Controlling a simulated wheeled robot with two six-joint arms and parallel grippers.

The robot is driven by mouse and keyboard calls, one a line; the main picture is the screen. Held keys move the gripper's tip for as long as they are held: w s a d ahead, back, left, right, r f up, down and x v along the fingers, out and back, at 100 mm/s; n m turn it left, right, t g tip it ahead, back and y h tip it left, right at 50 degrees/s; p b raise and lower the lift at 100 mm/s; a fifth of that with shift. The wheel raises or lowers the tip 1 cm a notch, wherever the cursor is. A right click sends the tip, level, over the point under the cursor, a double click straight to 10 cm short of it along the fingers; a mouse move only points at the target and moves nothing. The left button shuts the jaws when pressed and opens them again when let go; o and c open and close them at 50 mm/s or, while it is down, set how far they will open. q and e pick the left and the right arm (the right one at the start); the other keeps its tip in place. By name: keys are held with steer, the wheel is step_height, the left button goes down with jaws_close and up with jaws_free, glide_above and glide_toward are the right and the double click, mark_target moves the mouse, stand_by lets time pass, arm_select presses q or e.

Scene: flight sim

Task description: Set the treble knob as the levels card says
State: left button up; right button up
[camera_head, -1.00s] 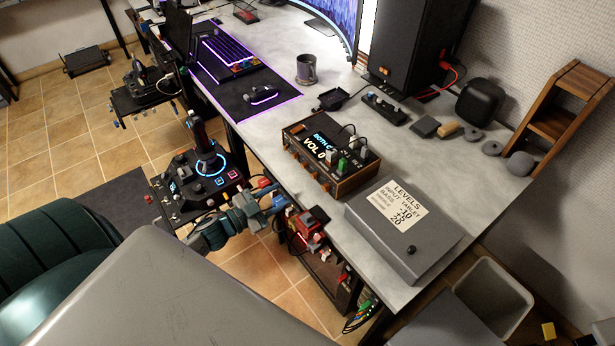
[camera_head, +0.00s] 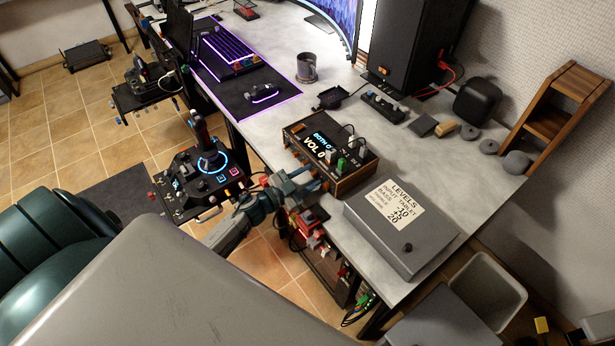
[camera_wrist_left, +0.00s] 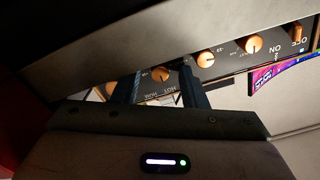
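The amplifier (camera_head: 360,180) is a wood-sided box with a lit screen reading "VOL 0". Its front panel shows in the left wrist view with a row of round orange-faced knobs: one at the left (camera_wrist_left: 160,74), one in the middle (camera_wrist_left: 206,58), one further right (camera_wrist_left: 253,45). I cannot read which is treble. My left gripper (camera_head: 318,182) is at the amplifier's front. In the wrist view its fingers (camera_wrist_left: 161,84) are apart, with the left knob showing between them; contact is unclear. My right gripper is out of view.
The card lies on a grey box (camera_head: 425,256) right of the amplifier. Cables and plugs stand on the amplifier's top. A joystick panel (camera_head: 200,177) is left of my left arm. A mug (camera_head: 306,68) and black speaker (camera_head: 415,45) stand behind.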

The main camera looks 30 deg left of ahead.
arm_select(q)
steer(key=c, duration=0.7)
jaws_close()
steer(key=shift+m, duration=0.3)
steer(key=m+b, duration=0.1)
steer(key=m, duration=0.2)
steer(key=shift+f, duration=0.15)
steer(key=shift+m+b, duration=0.9)
steer(key=shift+m, duration=1.2)
